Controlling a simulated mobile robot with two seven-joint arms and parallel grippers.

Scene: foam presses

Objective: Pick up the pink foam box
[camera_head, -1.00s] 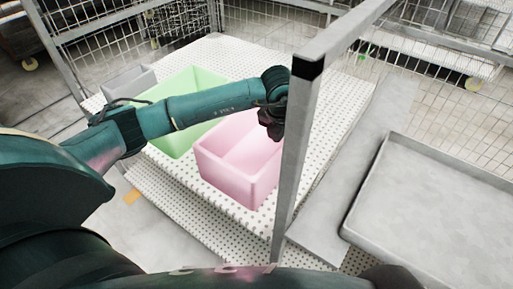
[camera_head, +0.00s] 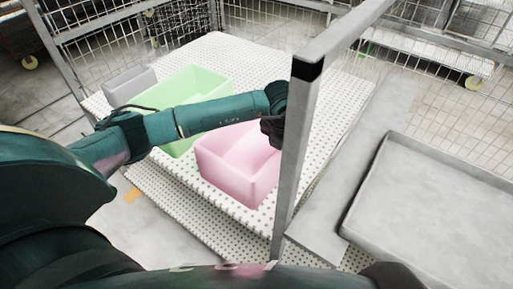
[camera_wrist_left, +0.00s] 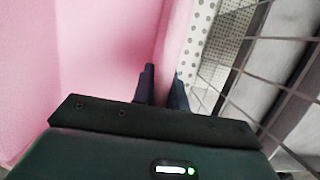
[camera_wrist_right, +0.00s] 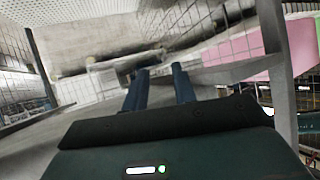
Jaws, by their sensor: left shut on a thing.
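The pink foam box (camera_head: 226,183) is an open-topped box on the white perforated table in the head view. My left gripper (camera_head: 271,130) is at the box's right-hand wall, partly behind a grey post. In the left wrist view, the left gripper's fingers (camera_wrist_left: 164,85) straddle the pink box's wall (camera_wrist_left: 176,40) and are shut on it. The box appears to rest on the table, though its underside is hidden. My right gripper (camera_wrist_right: 160,84) shows only in the right wrist view, its fingers apart with nothing between them. The pink box (camera_wrist_right: 233,62) also shows there, behind a post.
A green box (camera_head: 205,88) stands beside the pink one, with a small grey box (camera_head: 129,84) behind it. A grey post (camera_head: 297,150) rises close to the left gripper. A large grey tray (camera_head: 430,215) lies to the right. Wire mesh panels surround the table.

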